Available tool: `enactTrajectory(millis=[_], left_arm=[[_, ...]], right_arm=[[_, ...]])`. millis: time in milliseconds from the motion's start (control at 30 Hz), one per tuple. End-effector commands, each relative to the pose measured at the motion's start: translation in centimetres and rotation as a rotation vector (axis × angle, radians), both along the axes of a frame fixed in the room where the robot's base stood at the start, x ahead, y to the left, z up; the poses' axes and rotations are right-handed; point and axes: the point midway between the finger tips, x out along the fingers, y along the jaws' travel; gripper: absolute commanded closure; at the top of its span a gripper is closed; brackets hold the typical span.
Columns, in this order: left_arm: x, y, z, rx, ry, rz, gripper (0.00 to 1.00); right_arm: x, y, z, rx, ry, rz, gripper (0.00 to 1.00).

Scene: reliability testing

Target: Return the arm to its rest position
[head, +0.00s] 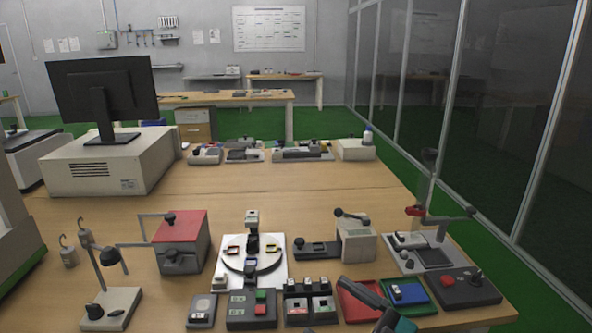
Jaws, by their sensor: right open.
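My right gripper (372,300) comes in at the bottom edge, right of centre, with a dark finger and a teal part showing. It is open, with nothing visible between its fingers. It is over or just in front of a red tray (352,308) and partly hides it. A green tray (426,309) holding a blue box (407,294) lies just right of the gripper. Most of the right arm is out of frame. My left gripper is not in view.
A button panel (251,309), a round-dial fixture (270,262), a red-topped box (181,226), a lamp (111,278) and a red-button box (464,289) crowd the wooden table. A monitor (103,93) stands at the back left. The table's middle (270,190) is clear.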

Motion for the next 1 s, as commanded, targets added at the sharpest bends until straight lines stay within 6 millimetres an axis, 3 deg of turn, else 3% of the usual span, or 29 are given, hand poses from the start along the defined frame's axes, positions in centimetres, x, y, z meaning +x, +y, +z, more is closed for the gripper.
enactTrajectory(millis=[67,167,300,433,600,1000], left_arm=[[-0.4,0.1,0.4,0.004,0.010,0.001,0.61],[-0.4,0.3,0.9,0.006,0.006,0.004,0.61],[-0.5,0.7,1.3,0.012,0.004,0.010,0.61],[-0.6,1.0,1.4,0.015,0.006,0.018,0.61],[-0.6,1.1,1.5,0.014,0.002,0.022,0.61],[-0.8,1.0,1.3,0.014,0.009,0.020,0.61]], right_arm=[[0.1,-2.4,-1.7,0.077,0.119,-0.210,0.12],[-0.7,-5.8,-6.0,0.095,0.316,-0.460,0.12],[-4.9,-9.6,-13.3,0.021,0.637,-0.699,0.12],[-9.4,-10.9,-17.8,-0.058,0.857,-0.779,0.12],[-12.4,-11.2,-20.2,-0.111,0.985,-0.798,0.12],[-12.6,-11.2,-20.4,-0.117,0.995,-0.797,0.12]])
